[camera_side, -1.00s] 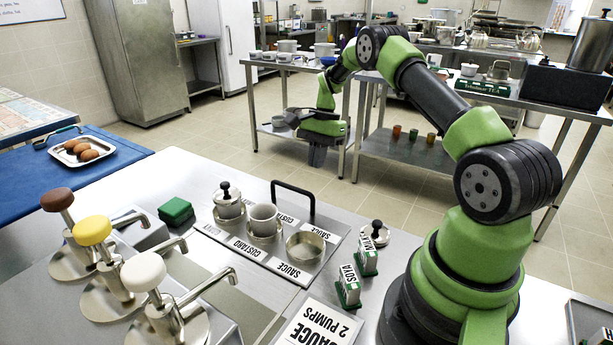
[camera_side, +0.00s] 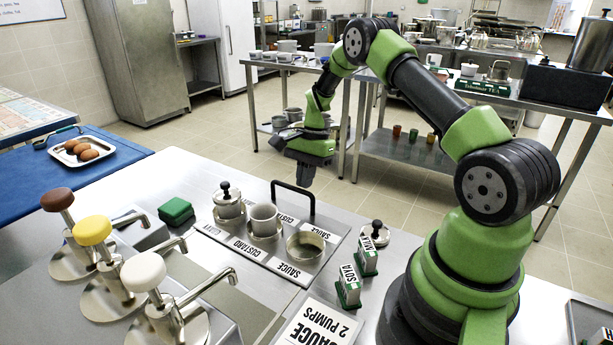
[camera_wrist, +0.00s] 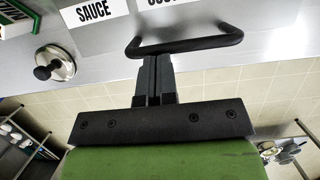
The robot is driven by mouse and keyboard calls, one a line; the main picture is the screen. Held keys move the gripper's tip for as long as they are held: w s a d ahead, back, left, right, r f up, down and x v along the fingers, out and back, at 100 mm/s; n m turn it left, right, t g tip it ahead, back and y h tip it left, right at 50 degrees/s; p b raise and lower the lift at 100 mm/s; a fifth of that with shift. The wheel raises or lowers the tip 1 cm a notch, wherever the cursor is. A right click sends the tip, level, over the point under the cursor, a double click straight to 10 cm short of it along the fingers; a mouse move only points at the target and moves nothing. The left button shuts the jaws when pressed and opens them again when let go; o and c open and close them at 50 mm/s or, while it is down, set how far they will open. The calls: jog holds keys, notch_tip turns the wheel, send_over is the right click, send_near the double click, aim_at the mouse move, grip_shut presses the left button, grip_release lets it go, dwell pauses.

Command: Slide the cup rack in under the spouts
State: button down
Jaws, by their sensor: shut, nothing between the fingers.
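The cup rack (camera_side: 331,246) is a flat steel plate with printed labels, lying on the steel counter. It holds a lidded pot (camera_side: 228,206), a pale cup (camera_side: 264,220) and a low open metal tin (camera_side: 305,244). A black bar handle (camera_side: 312,207) stands at its far end; the handle also shows in the wrist view (camera_wrist: 190,45). Three pumps with brown, yellow (camera_side: 92,230) and white (camera_side: 143,270) knobs stand to the left, their spouts (camera_side: 212,284) pointing toward the rack. My gripper (camera_side: 306,184) is shut and empty, close to the handle; I cannot tell whether they touch.
The SOYA holder (camera_side: 349,287) and another green-based holder (camera_side: 367,257) stand right of the rack, near a round lid with a black knob (camera_side: 376,232). A green block (camera_side: 176,211) lies left of it. A "SAUCE 2 PUMPS" card (camera_side: 320,326) is in front.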

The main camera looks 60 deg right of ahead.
jog(key=a, duration=1.8)
jog(key=shift+a, duration=0.15)
jog(key=shift+d, duration=0.4)
jog(key=d, duration=0.3)
jog(key=shift+r, duration=0.35)
jog(key=v, duration=0.9)
jog(key=y, duration=0.4)
send_near(255, 220)
jog(key=shift+y, duration=0.3)
jog(key=x, duration=0.4)
jog(key=d+x, duration=0.1)
jog(key=x, duration=0.2)
jog(key=shift+f, duration=0.35)
jog(key=shift+a+f, duration=0.15)
jog(key=shift+a, duration=1.05)
jog(key=shift+a+f, duration=0.1)
jog(key=shift+a, duration=0.5)
